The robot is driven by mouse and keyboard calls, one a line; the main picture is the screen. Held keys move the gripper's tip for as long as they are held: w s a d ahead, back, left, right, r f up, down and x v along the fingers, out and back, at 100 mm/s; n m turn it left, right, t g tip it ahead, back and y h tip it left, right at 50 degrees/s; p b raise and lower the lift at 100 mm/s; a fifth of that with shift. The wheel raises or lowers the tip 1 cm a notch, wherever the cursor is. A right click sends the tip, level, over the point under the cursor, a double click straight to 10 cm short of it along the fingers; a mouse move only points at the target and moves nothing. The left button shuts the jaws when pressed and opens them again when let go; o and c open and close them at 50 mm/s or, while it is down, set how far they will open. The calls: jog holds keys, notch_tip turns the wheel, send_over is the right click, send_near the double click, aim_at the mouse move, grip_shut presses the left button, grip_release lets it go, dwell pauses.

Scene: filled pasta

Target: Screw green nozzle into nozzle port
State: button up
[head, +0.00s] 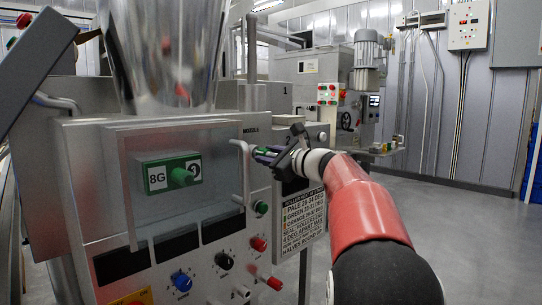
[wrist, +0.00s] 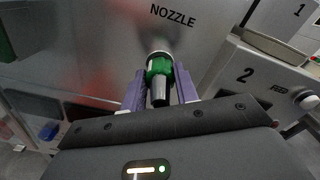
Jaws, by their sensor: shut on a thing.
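In the wrist view, the green nozzle (wrist: 158,67), with a dark end towards me, sits between the two purple fingers of my gripper (wrist: 160,78). My gripper is shut on it. The nozzle's far end points at the machine wall below the word NOZZLE, at a pale round part (wrist: 158,52) that looks like the nozzle port. The nozzle hides most of that part, and I cannot tell whether the threads are engaged. In the head view, my gripper (head: 268,154) is at the right end of the machine front, with a little green showing between its fingers.
A clear guard with a curved handle (head: 244,180) stands just left of my gripper, over a green block marked 8G (head: 168,173). Knobs (head: 224,260) and a red-ended part (head: 273,283) are below. A box marked 2 (wrist: 265,80) is at right in the wrist view.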

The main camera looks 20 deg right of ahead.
jog(key=shift+w, duration=0.15)
dwell(0.8)
jog(key=o, duration=1.3)
jog(key=b+v, duration=0.1)
jog(key=v, duration=0.6)
jog(key=shift+b, duration=0.35)
dwell(0.4)
